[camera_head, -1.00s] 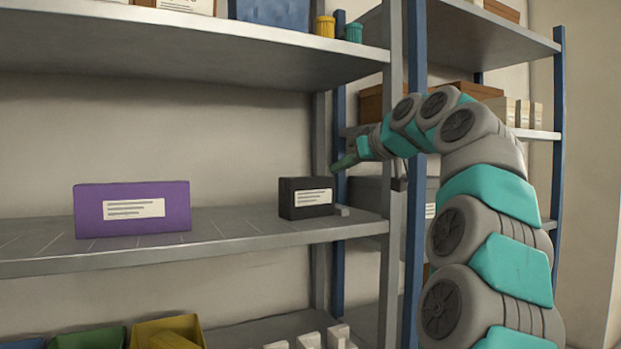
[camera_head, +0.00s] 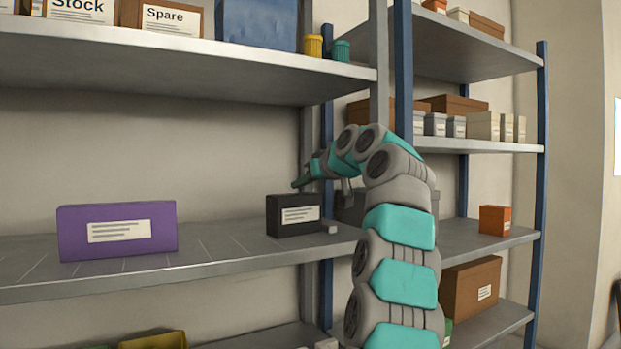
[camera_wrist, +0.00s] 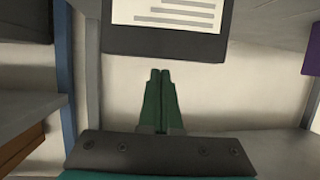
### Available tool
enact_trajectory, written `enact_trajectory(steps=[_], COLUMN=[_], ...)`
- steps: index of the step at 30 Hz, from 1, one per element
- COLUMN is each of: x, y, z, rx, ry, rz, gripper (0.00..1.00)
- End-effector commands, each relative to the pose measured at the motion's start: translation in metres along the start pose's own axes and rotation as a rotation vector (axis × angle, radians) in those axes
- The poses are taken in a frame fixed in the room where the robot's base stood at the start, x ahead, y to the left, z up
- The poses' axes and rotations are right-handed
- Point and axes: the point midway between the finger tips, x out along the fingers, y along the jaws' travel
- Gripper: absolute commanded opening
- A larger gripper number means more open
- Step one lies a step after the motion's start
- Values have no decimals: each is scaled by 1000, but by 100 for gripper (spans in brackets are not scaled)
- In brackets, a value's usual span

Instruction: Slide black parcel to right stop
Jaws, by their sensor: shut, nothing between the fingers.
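The black parcel (camera_head: 293,216), with a white label, stands upright on the middle shelf (camera_head: 215,262). A small grey block (camera_head: 331,229), seemingly the right stop, sits at the parcel's lower right corner; I cannot tell whether they touch. My gripper (camera_head: 297,184) shows just above the parcel's top edge in the head view. In the wrist view its green fingers (camera_wrist: 161,74) are shut and empty. They point at the dark edge of the parcel (camera_wrist: 165,45), with a small gap showing in the picture. Part of the parcel is cut off there.
A purple box (camera_head: 118,230) stands on the same shelf to the left, with bare shelf between it and the parcel. A blue post (camera_head: 403,75) and an upper shelf (camera_head: 200,60) bound the space. An orange box (camera_head: 495,220) stands on the right rack.

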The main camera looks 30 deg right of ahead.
Motion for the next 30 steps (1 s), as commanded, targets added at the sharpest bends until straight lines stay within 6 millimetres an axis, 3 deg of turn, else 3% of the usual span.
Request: enact_trajectory(steps=[5, 7, 23, 30], x=[20, 24, 26, 15], y=[1, 0, 0, 1], z=[-10, 2, 10, 16], rx=[0, 1, 1, 2], ry=[-1, 1, -4, -7], rz=[1, -1, -1, -1], gripper=[0, 0, 0, 0])
